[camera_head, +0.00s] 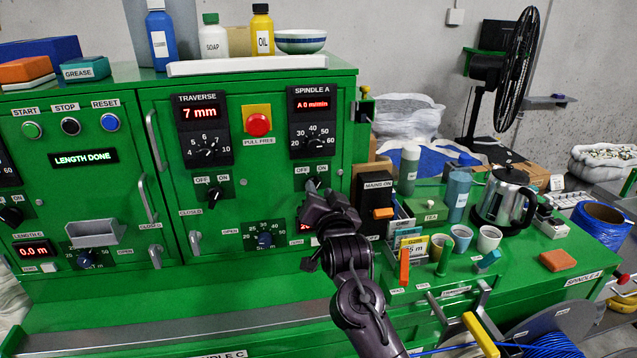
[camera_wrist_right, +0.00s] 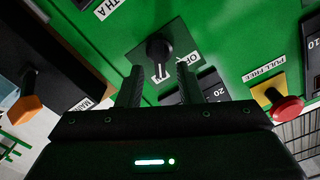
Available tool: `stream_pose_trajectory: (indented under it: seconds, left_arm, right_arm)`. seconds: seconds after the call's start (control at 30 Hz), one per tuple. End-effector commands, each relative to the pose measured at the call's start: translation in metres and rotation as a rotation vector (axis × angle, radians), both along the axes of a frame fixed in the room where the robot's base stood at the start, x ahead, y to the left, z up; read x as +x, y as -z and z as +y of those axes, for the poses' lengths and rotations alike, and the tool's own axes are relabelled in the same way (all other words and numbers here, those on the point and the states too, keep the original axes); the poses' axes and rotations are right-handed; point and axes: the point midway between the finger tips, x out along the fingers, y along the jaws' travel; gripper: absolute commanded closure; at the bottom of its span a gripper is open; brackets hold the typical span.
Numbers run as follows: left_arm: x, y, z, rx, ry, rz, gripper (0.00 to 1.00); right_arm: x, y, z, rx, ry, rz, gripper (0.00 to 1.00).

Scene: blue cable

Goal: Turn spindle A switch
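The spindle A switch (camera_head: 313,184) is a small dark knob on the green panel, under OFF and ON labels and below the SPINDLE A dial (camera_head: 317,138). Its display reads 0 m/min. My right gripper (camera_head: 322,198) is in front of the panel just below the switch and partly covers it. In the right wrist view the black knob (camera_wrist_right: 159,47) shows just beyond and between the two fingertips (camera_wrist_right: 158,75), which stand apart with nothing held. I cannot tell whether the fingers touch the knob. My left gripper is not in view.
The TRAVERSE switch (camera_head: 214,194) is to the left on the same panel. A red stop button (camera_head: 258,124) is above left. An orange switch on the black box (camera_head: 376,208) is close to the right. A kettle (camera_head: 507,197) and cups stand on the right bench.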

Motion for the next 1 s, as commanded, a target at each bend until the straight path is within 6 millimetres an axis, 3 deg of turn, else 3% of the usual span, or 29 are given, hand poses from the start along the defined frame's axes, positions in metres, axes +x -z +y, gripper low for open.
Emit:
stream_pose_trajectory:
  seconds: [0.2,0.53,0.8,1.0]
  left_arm:
    - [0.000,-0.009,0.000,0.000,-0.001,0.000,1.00]
    - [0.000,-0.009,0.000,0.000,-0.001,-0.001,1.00]
    - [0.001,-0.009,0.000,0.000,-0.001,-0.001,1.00]
    - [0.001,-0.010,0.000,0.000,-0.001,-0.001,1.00]
  right_arm:
    - [0.020,-0.001,0.004,-0.001,0.000,0.002,0.67]
    - [0.023,0.001,0.004,-0.001,-0.001,0.001,0.67]
    - [0.023,0.001,0.004,-0.001,0.000,0.001,1.00]
    - [0.023,0.001,0.004,-0.004,0.000,0.001,1.00]
